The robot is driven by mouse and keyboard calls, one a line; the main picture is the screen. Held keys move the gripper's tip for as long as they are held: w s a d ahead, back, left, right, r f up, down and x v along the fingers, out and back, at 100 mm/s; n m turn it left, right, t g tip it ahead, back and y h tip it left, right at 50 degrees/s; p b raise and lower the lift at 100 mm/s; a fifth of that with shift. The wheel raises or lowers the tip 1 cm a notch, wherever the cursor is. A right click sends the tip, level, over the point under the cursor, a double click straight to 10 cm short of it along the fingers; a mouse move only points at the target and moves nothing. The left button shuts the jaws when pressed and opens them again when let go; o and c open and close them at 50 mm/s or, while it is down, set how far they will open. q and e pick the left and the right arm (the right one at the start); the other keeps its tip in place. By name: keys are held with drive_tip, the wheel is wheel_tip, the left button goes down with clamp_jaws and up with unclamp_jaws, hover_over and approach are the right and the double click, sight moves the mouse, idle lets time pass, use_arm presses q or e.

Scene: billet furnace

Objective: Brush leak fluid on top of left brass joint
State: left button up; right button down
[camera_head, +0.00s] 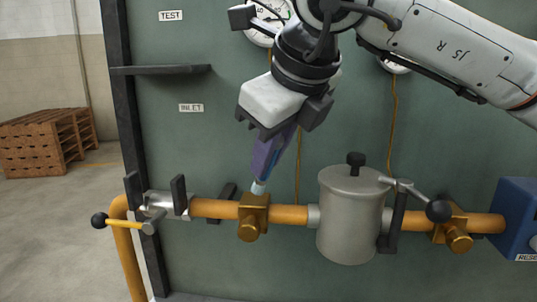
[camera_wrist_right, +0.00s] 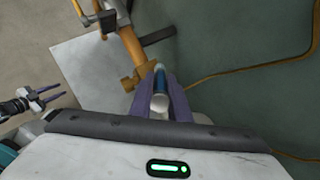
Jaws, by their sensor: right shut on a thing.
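The left brass joint (camera_head: 252,213) sits on the orange pipe, left of the grey cylinder. My right gripper (camera_head: 265,170) is above it, pointing down and slightly tilted, with its purple fingers shut on a brush. The pale tip of the brush (camera_head: 258,188) is at the top of the joint; whether it touches is hard to tell. In the right wrist view, the blue and white brush (camera_wrist_right: 159,85) lies between the fingers, with the brass joint (camera_wrist_right: 139,79) just beyond. My left gripper (camera_wrist_right: 46,95) shows at the left of the wrist view, fingers apart and empty.
The grey cylinder (camera_head: 350,220) with a black knob and a lever stands right of the joint. A second brass joint (camera_head: 455,232) and a blue box (camera_head: 517,222) are further right. A valve with a yellow handle (camera_head: 125,223) is left. A shelf (camera_head: 160,70) juts from the panel.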

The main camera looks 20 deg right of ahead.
drive_tip(key=shift+b, duration=0.9)
idle(0.6)
drive_tip(key=shift+r+p, duration=2.1)
drive_tip(key=shift+r, duration=0.9)
drive_tip(key=shift+r, duration=0.1)
